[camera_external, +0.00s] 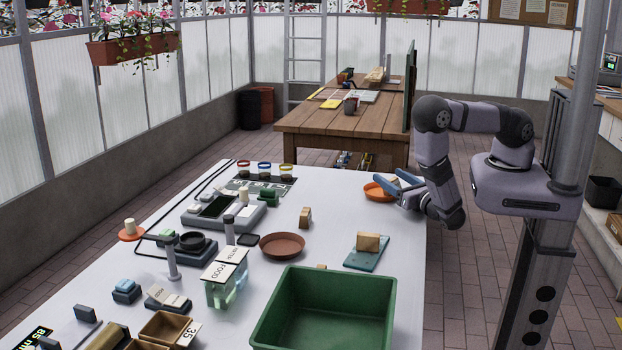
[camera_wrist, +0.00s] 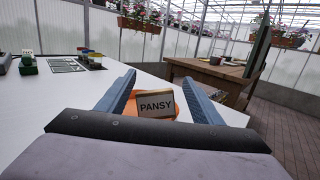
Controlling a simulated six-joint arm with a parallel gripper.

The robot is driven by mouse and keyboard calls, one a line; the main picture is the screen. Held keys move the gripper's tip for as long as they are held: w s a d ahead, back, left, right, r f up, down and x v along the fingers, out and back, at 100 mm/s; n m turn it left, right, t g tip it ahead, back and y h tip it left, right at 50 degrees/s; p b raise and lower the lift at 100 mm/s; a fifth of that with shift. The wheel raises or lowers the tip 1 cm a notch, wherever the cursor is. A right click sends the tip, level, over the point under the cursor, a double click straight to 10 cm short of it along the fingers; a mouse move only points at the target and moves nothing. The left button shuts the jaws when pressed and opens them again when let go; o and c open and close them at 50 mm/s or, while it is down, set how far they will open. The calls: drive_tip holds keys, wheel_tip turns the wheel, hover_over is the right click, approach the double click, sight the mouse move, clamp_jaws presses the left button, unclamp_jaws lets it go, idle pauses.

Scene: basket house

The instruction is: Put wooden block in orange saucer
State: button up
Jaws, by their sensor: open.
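The orange saucer (camera_external: 371,192) sits near the right edge of the white table in the external view. It also shows in the wrist view (camera_wrist: 128,110), partly hidden. A wooden-edged block labelled PANSY (camera_wrist: 155,104) stands upright in front of or in the saucer in the wrist view. My gripper (camera_external: 388,178) is open at the saucer, its blue fingers on either side of the PANSY block with gaps to both sides. In the external view the fingers largely hide that block. My gripper also shows in the wrist view (camera_wrist: 158,82).
A small wooden block (camera_external: 305,217) stands mid-table. Another (camera_external: 368,242) lies on a teal board (camera_external: 366,259). A brown saucer (camera_external: 282,241) and a large green bin (camera_external: 345,310) stand nearer the front. The table around the orange saucer is mostly clear.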

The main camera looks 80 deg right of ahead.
drive_tip(key=shift+r, duration=0.1)
drive_tip(key=shift+r+p, duration=0.45)
drive_tip(key=shift+r, duration=0.05)
drive_tip(key=shift+s+a+f, duration=0.15)
drive_tip(key=shift+a+f, duration=0.1)
drive_tip(key=shift+s+a, duration=0.25)
drive_tip(key=shift+a, duration=0.05)
drive_tip(key=shift+b+v, duration=0.3)
drive_tip(key=shift+v, duration=0.65)
wheel_tip(320, 180, up, 7)
drive_tip(key=p, duration=0.6)
drive_tip(key=shift+d, duration=0.15)
